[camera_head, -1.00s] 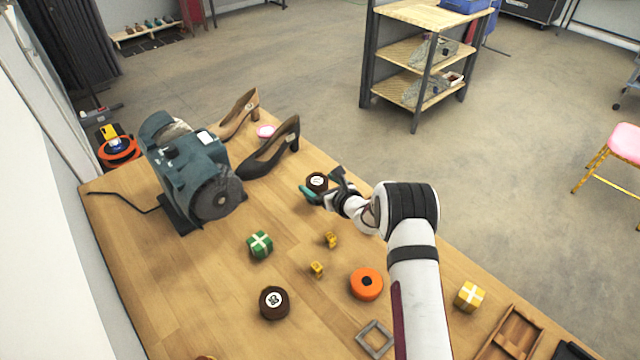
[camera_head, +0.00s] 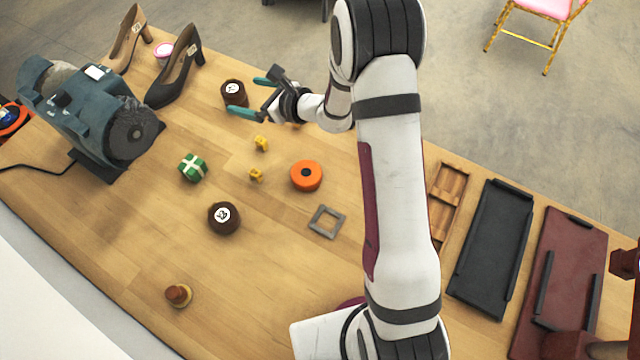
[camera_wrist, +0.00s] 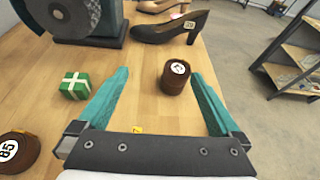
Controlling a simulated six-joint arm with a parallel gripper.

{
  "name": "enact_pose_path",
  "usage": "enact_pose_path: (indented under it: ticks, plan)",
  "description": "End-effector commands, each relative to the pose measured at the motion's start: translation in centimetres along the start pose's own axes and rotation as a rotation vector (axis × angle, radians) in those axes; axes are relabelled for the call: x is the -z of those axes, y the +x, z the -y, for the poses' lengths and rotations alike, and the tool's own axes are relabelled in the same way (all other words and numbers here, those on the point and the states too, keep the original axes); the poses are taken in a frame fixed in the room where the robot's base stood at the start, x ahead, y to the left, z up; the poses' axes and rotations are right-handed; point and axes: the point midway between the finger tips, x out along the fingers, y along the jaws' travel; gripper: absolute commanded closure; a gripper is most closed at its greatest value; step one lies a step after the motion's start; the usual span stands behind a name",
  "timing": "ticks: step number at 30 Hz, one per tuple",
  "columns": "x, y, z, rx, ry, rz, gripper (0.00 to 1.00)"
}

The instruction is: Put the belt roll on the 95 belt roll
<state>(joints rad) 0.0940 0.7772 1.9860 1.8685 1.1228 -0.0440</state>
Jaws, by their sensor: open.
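In the wrist view, the same roll (camera_wrist: 175,82) appears between the open fingertips (camera_wrist: 160,77), nearer the right finger, with nothing gripped. A second brown belt roll (camera_head: 224,219) sits nearer the table's middle. Its label number is hard to read, 95 or 85; it also shows at the lower left of the wrist view (camera_wrist: 18,158).
A grinder (camera_head: 95,115) and a black heel (camera_head: 175,80) stand left. Bare wood surrounds the second brown roll.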

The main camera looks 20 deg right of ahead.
Motion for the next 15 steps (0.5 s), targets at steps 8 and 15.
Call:
enact_pose_path:
  ticks: [8, 15]
  plan:
    - [-7.5, -19.0, -20.3, -0.756, -0.952, -0.079, 0.0]
    - [1.0, -33.7, -21.4, -1.1, -1.516, -0.488, 0.0]
